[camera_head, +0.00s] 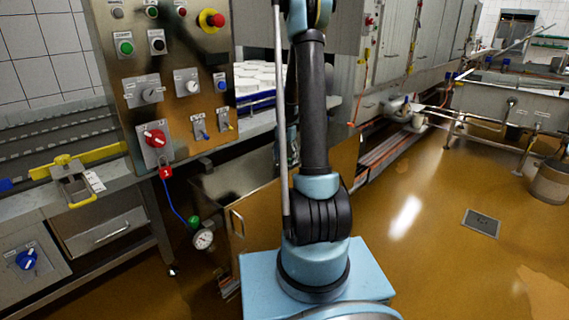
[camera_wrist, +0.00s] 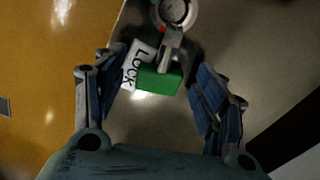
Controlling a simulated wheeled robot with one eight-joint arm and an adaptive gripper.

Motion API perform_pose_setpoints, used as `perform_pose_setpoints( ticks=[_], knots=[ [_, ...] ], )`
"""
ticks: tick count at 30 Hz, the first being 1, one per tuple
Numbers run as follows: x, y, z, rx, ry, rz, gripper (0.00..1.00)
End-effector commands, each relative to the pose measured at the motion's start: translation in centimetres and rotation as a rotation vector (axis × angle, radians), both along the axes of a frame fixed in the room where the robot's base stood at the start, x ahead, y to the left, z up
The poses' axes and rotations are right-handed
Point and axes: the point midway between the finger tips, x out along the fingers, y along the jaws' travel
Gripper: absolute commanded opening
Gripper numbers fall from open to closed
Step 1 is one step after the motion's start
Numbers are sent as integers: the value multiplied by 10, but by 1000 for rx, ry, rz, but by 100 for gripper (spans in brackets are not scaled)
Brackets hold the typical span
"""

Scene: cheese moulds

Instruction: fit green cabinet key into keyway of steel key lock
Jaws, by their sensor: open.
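In the camera_wrist view, my gripper (camera_wrist: 161,62) is open, with one finger on each side. A green block (camera_wrist: 158,80), which looks like the green cabinet key's head, lies between the fingers with visible room on both sides. A short steel piece (camera_wrist: 171,48) runs from it toward a round steel fitting (camera_wrist: 175,12) at the top. A white tag marked LOCK (camera_wrist: 138,66) is beside the green block, on its left. I cannot tell which part is the key lock or whether the key sits in a keyway. In the camera_head view, my gripper cannot be made out.
A control panel (camera_head: 178,60) with buttons, switches and a red rotary handle stands left of my arm. A pressure gauge (camera_head: 203,240) is below it. A metal bench (camera_head: 112,178) with drawers is at left. The wet brown floor (camera_head: 420,225) is largely open at right.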

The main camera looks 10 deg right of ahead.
Motion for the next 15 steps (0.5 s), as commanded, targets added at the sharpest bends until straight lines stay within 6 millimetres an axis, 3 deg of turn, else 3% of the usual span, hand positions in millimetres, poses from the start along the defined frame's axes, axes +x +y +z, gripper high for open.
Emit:
perform_pose_setpoints(
  ticks=[5,12,15],
  knots=[
    [0,0,0,0,0,0,65],
    [0,0,0,0,0,0,18],
    [0,0,0,0,0,0,14]
  ],
)
